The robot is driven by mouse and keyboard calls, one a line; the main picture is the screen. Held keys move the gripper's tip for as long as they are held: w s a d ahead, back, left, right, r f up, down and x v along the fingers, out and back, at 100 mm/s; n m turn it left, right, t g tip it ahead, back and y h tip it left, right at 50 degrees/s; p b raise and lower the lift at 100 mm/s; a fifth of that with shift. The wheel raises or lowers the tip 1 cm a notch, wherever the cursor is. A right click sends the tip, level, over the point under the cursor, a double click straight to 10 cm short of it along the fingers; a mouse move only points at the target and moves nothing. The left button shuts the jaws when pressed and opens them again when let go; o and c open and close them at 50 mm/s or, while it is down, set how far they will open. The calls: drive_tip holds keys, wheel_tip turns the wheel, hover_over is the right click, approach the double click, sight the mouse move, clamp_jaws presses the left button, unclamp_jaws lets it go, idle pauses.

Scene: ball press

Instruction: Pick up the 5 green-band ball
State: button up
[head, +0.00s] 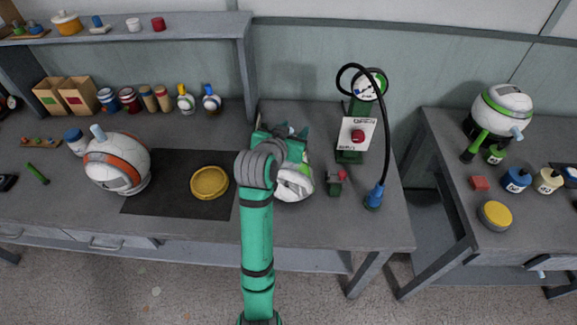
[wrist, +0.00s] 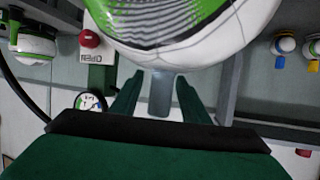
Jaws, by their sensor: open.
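A second white ball with a green band (head: 503,108) sits on a dark ring on the right bench. No number is readable on either ball.
An orange-band ball (head: 117,162) and a yellow disc (head: 209,182) are left of my arm. A green press with a gauge (head: 368,86), a sign and a hose (head: 386,130) stands close right. A gap separates the two benches.

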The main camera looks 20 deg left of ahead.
clamp_jaws()
idle(1.4)
